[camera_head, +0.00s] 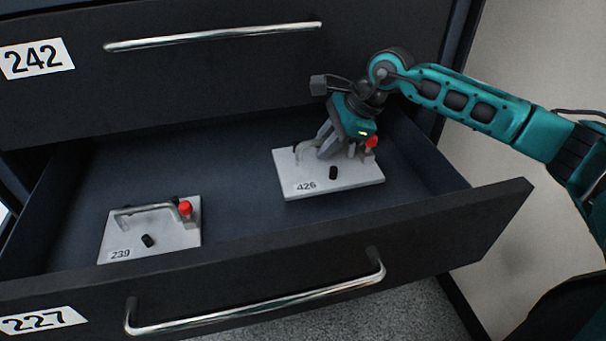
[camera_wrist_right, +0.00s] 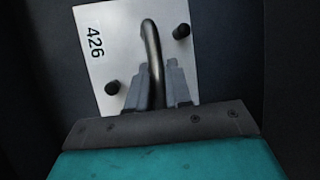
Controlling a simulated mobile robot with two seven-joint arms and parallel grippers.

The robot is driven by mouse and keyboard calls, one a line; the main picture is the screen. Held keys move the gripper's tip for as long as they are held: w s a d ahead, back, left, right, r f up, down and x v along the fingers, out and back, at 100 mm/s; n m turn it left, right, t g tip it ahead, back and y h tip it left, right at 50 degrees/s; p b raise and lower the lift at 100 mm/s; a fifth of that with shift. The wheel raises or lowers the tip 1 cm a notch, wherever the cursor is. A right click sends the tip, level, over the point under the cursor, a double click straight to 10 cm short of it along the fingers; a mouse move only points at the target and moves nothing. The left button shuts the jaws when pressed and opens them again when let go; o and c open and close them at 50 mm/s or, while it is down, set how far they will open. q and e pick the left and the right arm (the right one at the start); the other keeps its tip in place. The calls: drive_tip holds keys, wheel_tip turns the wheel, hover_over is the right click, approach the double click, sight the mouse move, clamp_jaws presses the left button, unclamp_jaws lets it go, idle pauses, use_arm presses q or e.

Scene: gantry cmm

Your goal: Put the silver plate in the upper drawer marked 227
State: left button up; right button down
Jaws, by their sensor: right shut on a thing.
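The silver plate marked 426 (camera_head: 352,181) is inside the open drawer marked 227 (camera_head: 270,245), toward its right side. My right gripper (camera_head: 325,150) is shut on the plate's curved handle. In the right wrist view the fingers (camera_wrist_right: 155,88) sit on both sides of the handle of the plate (camera_wrist_right: 115,40). The plate has black knobs and a red knob. I cannot tell whether it touches the drawer floor. My left gripper is not in view.
A second silver plate marked 239 (camera_head: 175,238) lies at the drawer's left, with a handle and red knob. Bare drawer floor separates the plates. A shut drawer marked 242 (camera_head: 215,70) is above. The drawer's front wall has a metal handle (camera_head: 260,312).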

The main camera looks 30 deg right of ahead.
sight(354, 166)
wheel_tip(354, 166, down, 8)
drive_tip(key=shift+w+f, duration=0.1)
drive_tip(key=c, duration=1)
unclamp_jaws()
drive_tip(key=shift+c, duration=0.2)
drive_tip(key=v, duration=1.2)
drive_tip(key=shift+a, duration=0.1)
